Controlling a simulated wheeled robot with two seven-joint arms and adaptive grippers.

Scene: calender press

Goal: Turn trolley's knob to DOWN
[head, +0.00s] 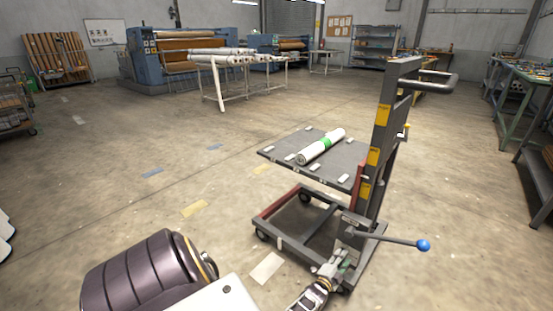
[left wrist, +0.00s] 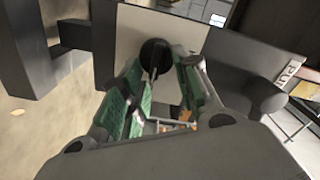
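The trolley (head: 376,212) stands right of the middle in the head view, with an upright mast and a flat platform. Its knob (left wrist: 156,55) is a dark round piece on a pale plate in the left wrist view. My left gripper (head: 341,260) is at the lower part of the mast. In the left wrist view its green-padded fingers (left wrist: 163,75) stand apart, with the knob at their tips. I cannot tell whether they touch it. The knob's marking is not readable, and the knob is hidden in the head view. My right gripper is not in view.
A lever with a blue ball (head: 423,245) sticks out to the right of the mast near my left gripper. A white roll with a green band (head: 322,146) lies on the platform (head: 284,151). Open floor lies left of the trolley. A table with rolls (head: 222,62) stands farther back.

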